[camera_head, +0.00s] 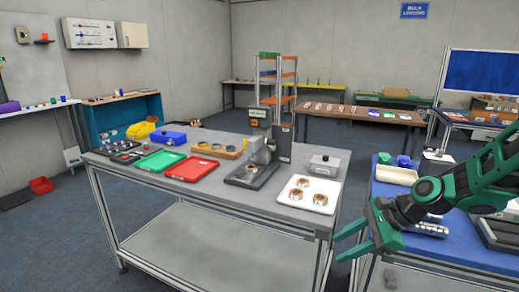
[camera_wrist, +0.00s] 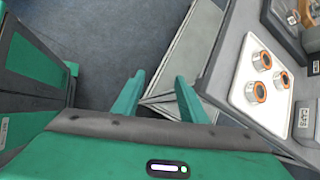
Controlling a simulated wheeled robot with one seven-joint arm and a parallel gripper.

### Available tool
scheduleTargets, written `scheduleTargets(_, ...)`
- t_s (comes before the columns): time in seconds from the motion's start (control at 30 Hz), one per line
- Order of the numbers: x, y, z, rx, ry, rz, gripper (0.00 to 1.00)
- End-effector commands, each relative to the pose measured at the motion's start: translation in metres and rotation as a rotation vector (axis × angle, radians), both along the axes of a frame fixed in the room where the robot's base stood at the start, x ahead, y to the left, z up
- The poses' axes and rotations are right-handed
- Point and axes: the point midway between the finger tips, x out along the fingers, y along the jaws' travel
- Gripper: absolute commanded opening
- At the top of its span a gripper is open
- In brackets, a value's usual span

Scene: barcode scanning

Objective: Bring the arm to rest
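My arm reaches in from the right in the head view. My green gripper (camera_head: 345,245) hangs in the gap between the grey workbench (camera_head: 230,200) and the blue-topped table (camera_head: 455,245). In the wrist view my gripper (camera_wrist: 158,95) has its two fingers apart, with only floor and the bench's lower shelf seen between and beyond them. It is open and empty, and touches nothing that I can see.
A white tray (camera_head: 292,199) with several metal rings lies at the workbench's right end, beside a grey box (camera_head: 324,164). A press-like device (camera_head: 262,150), red tray (camera_head: 192,169) and green tray (camera_head: 160,160) stand further left. Blue floor (camera_wrist: 110,30) is clear below.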

Motion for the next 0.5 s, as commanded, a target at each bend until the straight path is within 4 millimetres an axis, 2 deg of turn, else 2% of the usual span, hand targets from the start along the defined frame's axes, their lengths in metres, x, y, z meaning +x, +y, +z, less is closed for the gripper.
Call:
scheduleTargets(0.2, -0.060, -0.069, 0.000, -0.387, -0.086, 0.291, 0.39)
scheduleTargets(0.37, -0.113, -0.116, 0.014, -0.581, -0.090, 0.501, 0.39)
scheduleTargets(0.5, -0.165, -0.149, 0.029, -0.683, -0.076, 0.678, 0.39)
